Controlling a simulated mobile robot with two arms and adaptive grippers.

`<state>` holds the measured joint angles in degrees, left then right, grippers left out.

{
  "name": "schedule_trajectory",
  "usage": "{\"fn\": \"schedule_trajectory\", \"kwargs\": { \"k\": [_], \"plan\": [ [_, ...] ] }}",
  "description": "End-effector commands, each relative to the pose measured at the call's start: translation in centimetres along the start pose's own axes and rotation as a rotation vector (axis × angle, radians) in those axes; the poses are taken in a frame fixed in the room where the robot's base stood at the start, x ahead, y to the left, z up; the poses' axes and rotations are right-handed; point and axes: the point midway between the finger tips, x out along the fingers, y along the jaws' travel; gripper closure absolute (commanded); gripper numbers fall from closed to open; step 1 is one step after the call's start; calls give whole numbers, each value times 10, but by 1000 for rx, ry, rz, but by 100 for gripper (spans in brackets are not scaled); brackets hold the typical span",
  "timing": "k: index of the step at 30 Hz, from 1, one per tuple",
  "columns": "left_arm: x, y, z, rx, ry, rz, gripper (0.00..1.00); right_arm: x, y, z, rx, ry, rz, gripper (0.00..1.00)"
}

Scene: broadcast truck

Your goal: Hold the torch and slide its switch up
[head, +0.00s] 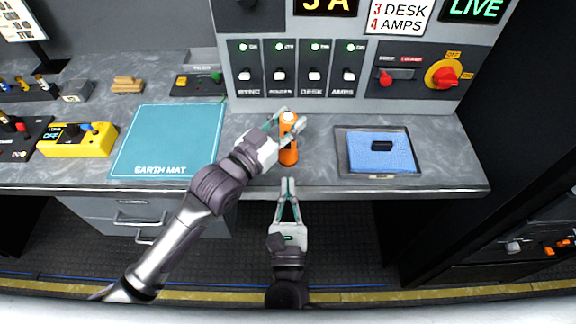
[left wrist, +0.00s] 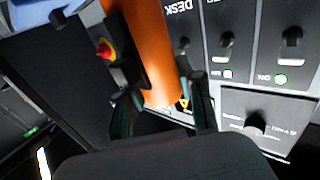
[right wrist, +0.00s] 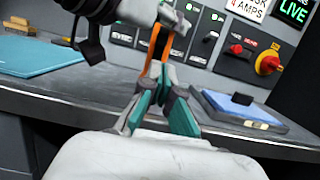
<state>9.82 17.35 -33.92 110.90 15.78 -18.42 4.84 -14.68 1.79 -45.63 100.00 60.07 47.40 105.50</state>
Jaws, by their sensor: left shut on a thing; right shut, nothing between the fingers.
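In the left wrist view the orange body (left wrist: 150,50) runs between the fingers. My right gripper (head: 289,182) is shut and empty, just in front of the bench edge and below the torch. In the right wrist view its closed fingertips (right wrist: 157,72) point up towards the torch (right wrist: 154,50), partly covering it.
A blue pad in a dark tray (head: 343,165) lies right of the torch. A teal earth mat (head: 165,140) lies to the left, beside a yellow box (head: 78,148). A switch panel (head: 297,98) stands behind. Bare bench shows between torch and tray.

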Motion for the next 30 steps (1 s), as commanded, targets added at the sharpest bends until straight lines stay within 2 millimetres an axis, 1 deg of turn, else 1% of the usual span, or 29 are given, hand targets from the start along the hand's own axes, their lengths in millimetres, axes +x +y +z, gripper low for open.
{"fn": "schedule_trajectory", "kwargs": {
  "k": [1,6,9,19,20,21,23,24,25,30],
  "plan": [
    [0,0,1,0,-2,0,100,-9,0,0,-1,2,2,100],
    [0,0,1,-1,-2,0,100,-25,0,0,0,1,1,100],
    [0,0,1,-1,-2,0,100,-28,0,0,0,0,1,100],
    [0,0,0,-1,-1,0,100,-28,0,0,0,0,0,100],
    [0,0,0,-1,-1,0,60,-28,0,0,0,0,0,100],
    [0,0,0,-1,-1,0,53,-28,0,0,0,0,0,100],
    [0,0,0,-1,-1,0,43,-28,0,0,0,0,0,100],
    [0,0,0,-1,-1,0,36,-28,0,0,0,0,0,100],
    [0,0,0,-1,-1,0,34,-28,0,0,0,0,0,100],
    [0,0,0,-1,0,0,34,-28,0,0,0,0,0,100]
  ]
}}
